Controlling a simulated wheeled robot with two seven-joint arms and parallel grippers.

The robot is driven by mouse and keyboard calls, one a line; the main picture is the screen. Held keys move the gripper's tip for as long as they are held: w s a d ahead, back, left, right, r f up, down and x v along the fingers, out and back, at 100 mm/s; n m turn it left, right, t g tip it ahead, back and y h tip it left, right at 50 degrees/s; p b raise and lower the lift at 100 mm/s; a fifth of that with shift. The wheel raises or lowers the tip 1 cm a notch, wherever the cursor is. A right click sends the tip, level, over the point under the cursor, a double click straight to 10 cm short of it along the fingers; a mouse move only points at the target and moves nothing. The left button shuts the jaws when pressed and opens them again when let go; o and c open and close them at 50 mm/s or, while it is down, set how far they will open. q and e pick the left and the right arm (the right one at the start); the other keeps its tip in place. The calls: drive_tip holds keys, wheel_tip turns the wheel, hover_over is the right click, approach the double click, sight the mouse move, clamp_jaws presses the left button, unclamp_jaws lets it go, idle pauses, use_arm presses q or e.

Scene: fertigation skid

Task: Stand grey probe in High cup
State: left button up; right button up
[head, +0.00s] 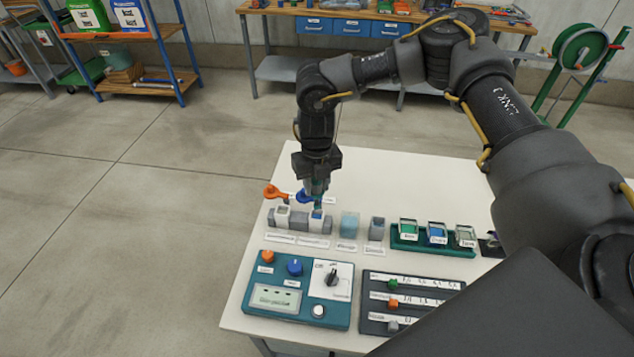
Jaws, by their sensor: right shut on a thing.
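My right gripper (317,190) points down over the row of small items at the table's back left. It is shut on a slim thing, apparently the grey probe, mostly hidden by the fingers. To the right stand a pale blue cup (349,224) and a grey cup (377,229), each with a small label in front. The label words are too small to read, so I cannot tell which is the High cup. My left gripper is out of view.
A green tray (432,246) with labelled containers is right of the cups. A teal control box (295,290) and a dark slider panel (408,302) lie in front. The table behind the cups is clear.

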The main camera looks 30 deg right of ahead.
sight(317, 208)
drive_tip(key=shift+f, duration=0.1)
drive_tip(key=shift+f+b, duration=1.25)
drive_tip(key=shift+f, duration=0.25)
drive_tip(key=shift+f+b, duration=1.5)
drive_tip(key=shift+f, duration=1.2)
drive_tip(key=o, duration=1.1)
drive_tip(key=shift+r+p, duration=2.85)
drive_tip(key=shift+r, duration=0.7)
